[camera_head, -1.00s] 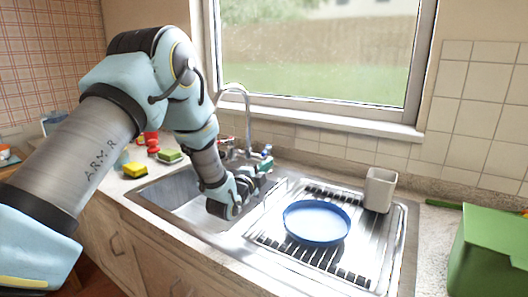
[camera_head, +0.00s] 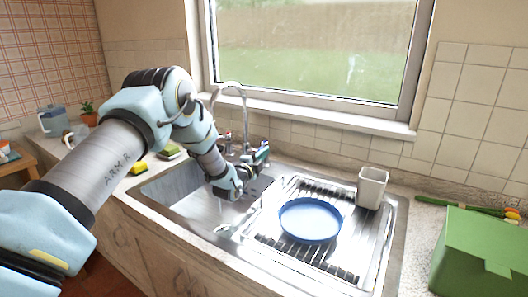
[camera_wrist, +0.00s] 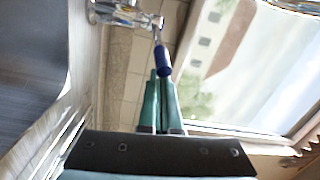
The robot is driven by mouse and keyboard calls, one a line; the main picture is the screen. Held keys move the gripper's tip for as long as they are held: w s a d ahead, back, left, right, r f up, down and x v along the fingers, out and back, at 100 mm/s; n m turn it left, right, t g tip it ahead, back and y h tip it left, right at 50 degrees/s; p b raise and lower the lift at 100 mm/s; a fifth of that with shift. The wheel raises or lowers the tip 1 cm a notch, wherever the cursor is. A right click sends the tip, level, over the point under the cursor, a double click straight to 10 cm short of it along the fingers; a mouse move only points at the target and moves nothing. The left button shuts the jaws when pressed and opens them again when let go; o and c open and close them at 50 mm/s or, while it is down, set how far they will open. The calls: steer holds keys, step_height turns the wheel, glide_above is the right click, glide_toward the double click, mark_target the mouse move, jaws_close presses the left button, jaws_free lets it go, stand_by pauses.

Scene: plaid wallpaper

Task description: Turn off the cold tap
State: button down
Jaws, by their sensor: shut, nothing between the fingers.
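The chrome tap has a tall curved spout (camera_head: 245,110) behind the sink, partly hidden by my arm. A red-marked handle (camera_head: 228,134) shows at its left. In the wrist view, the cold tap's blue-ended lever (camera_wrist: 162,58) sticks out from the chrome tap body (camera_wrist: 125,14). My gripper (camera_head: 262,152) is at the right side of the tap, and its teal fingers (camera_wrist: 160,80) are together and empty. Their tips appear right at the end of the blue lever; I cannot tell whether they touch it. A pale patch, perhaps water, shows on the sink floor (camera_head: 224,228).
A blue plate (camera_head: 310,219) and a beige cup (camera_head: 372,187) stand on the drainer right of the sink. A green box (camera_head: 485,255) is at far right. Sponges (camera_head: 138,168) lie left of the sink. The window sill (camera_head: 300,115) runs behind the tap.

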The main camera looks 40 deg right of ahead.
steer(key=shift+w, duration=0.1)
steer(key=w+a+g+b, duration=0.1)
steer(key=b, duration=0.2)
steer(key=w+m+b, duration=0.1)
steer(key=b, duration=0.2)
steer(key=w+a+g+b, duration=0.1)
steer(key=b, duration=0.2)
steer(key=shift+w+a+g+h, duration=0.3)
steer(key=shift+w, duration=0.1)
steer(key=shift+b, duration=0.3)
